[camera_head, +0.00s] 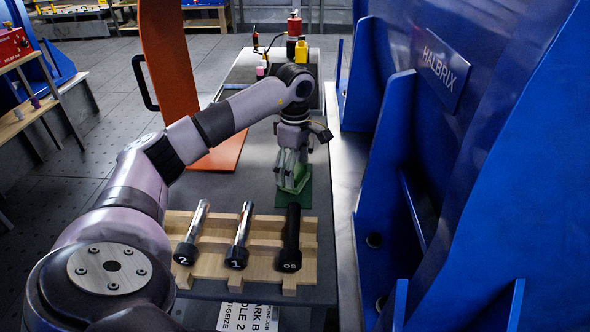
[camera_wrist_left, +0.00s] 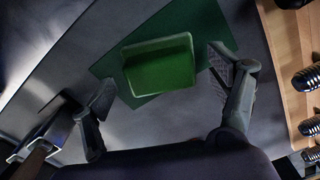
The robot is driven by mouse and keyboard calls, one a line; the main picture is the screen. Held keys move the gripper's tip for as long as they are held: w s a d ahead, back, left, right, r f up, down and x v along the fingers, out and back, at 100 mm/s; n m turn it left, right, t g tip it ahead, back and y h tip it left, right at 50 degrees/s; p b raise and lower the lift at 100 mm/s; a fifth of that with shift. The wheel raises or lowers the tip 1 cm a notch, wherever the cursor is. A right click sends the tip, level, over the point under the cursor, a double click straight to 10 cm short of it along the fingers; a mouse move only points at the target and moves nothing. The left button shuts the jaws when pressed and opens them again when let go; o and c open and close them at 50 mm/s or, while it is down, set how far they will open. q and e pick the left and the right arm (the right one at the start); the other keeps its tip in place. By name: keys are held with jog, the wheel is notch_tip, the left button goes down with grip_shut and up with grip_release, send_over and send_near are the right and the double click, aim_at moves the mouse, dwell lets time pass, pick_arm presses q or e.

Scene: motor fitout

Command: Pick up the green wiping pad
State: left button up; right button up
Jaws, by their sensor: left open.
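The green wiping pad (camera_wrist_left: 160,66) lies on a darker green mat (camera_wrist_left: 185,22) on the grey bench top. In the wrist view my left gripper (camera_wrist_left: 162,84) is open, with one finger on each side of the pad. The right-hand finger is close to the pad's edge; the left-hand finger is a little apart from it. In the head view the left gripper (camera_head: 292,186) points down over the mat (camera_head: 303,198), and its fingers partly hide the pad (camera_head: 301,178). My right gripper is not in view.
A wooden rack (camera_head: 212,272) with three dark-headed tools stands in front of the mat. An orange panel (camera_head: 165,60) stands to the left. A blue machine frame (camera_head: 440,150) borders the right side. Bottles, one red (camera_head: 294,25) and one yellow (camera_head: 301,50), stand at the back.

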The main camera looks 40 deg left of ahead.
aim_at(295, 169)
pick_arm(q)
jog(key=c, duration=1.4)
jog(key=shift+o, duration=0.2)
jog(key=shift+r, duration=0.1)
